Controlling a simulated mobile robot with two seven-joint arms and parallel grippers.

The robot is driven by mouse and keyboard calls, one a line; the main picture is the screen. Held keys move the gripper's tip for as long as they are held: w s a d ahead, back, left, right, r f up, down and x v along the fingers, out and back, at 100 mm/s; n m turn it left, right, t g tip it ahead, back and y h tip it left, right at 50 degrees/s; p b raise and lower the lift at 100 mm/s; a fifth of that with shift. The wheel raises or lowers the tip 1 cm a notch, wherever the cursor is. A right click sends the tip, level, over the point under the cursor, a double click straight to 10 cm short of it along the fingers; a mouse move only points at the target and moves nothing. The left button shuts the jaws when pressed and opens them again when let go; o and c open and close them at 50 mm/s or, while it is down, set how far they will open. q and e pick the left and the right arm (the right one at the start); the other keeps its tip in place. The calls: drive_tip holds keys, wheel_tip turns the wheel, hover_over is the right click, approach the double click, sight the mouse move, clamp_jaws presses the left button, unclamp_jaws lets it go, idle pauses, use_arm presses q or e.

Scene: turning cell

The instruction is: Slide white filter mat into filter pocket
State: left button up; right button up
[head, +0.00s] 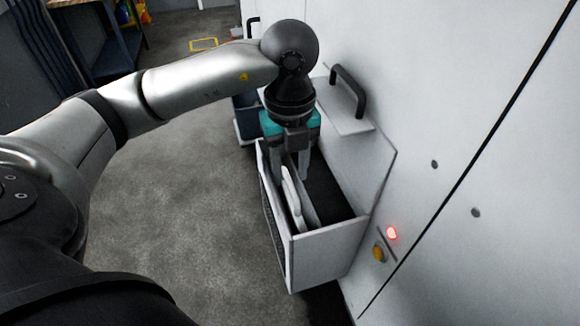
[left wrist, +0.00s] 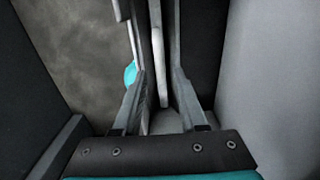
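The white filter mat (head: 291,203) stands on edge, leaning slightly, in the left part of an open-topped white housing on the machine wall. It lies beside a thin grey divider (head: 305,199), in the narrow slot that looks like the filter pocket. My left gripper (head: 289,172) points down into the housing, with its fingers spread on either side of the mat's far part. In the left wrist view the mat's white edge (left wrist: 159,65) runs between the two fingers, with gaps beside it. The mat's lower part is hidden. My right gripper is not in view.
A black handle (head: 348,90) stands on a white lid behind. A red lamp (head: 391,232) and yellow button (head: 379,252) are on the machine wall. Floor at left is clear.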

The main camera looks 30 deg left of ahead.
use_arm(q)
drive_tip(key=shift+o, duration=0.7)
wheel_tip(320, 180, up, 15)
drive_tip(key=p, duration=0.3)
drive_tip(key=shift+p, duration=0.4)
drive_tip(key=shift+s, duration=0.1)
